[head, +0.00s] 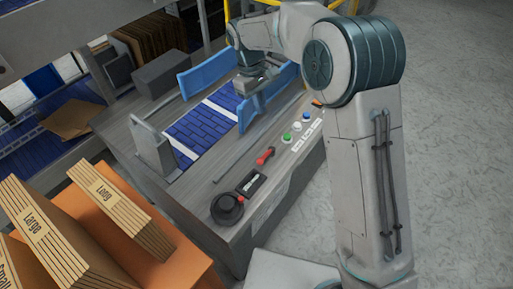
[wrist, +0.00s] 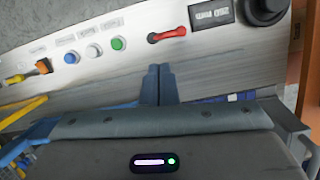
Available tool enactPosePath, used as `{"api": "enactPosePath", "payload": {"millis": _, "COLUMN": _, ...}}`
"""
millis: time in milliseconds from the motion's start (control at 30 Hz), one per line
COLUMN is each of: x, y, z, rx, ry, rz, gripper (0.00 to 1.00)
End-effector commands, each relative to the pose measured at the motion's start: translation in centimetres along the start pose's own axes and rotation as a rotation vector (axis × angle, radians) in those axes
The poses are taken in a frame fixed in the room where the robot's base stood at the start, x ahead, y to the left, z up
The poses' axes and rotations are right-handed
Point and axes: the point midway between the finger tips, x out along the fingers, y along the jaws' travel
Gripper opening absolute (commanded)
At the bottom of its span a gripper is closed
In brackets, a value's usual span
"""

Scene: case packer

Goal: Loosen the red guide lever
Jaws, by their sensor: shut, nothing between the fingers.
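The red guide lever (head: 265,156) lies on the grey top of the machine's control side, between the black knob and the row of buttons. In the wrist view the red lever (wrist: 168,34) shows beyond the fingertips, a little to their right and apart from them. My gripper (wrist: 158,69) is shut, with its two blue-grey fingers together and nothing between them. In the head view my gripper's wrist end is above the blue guide plate (head: 262,97); its fingertips are hard to make out there.
A black knob (head: 228,208) and a small dark display (head: 252,183) sit left of the lever. Green (head: 286,137), white and blue buttons sit to its right. A blue belt (head: 200,128) runs between two blue guide plates. Cartons (head: 105,205) stand at the lower left.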

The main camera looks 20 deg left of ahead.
Motion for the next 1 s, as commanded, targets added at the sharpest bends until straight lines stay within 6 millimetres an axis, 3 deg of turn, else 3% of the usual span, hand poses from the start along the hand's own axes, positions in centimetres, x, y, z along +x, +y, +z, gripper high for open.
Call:
{"api": "enactPosePath", "payload": {"millis": 33, "x": 1.3, "y": -0.9, "z": -1.9, "rx": -0.039, "ry": -0.017, "rz": -0.003, "gripper": 0.0}}
{"api": "enactPosePath", "payload": {"millis": 100, "x": 2.5, "y": -2.0, "z": -3.8, "rx": -0.084, "ry": -0.036, "rz": -0.005, "gripper": 0.0}}
{"api": "enactPosePath", "payload": {"millis": 300, "x": 4.7, "y": -3.8, "z": -6.8, "rx": -0.156, "ry": -0.068, "rz": -0.007, "gripper": 0.0}}
{"api": "enactPosePath", "payload": {"millis": 767, "x": 5.1, "y": -4.1, "z": -7.2, "rx": -0.169, "ry": -0.074, "rz": -0.007, "gripper": 0.0}}
{"api": "enactPosePath", "payload": {"millis": 1000, "x": 7.8, "y": -4.1, "z": -6.9, "rx": -0.168, "ry": -0.078, "rz": -0.008, "gripper": 0.0}}
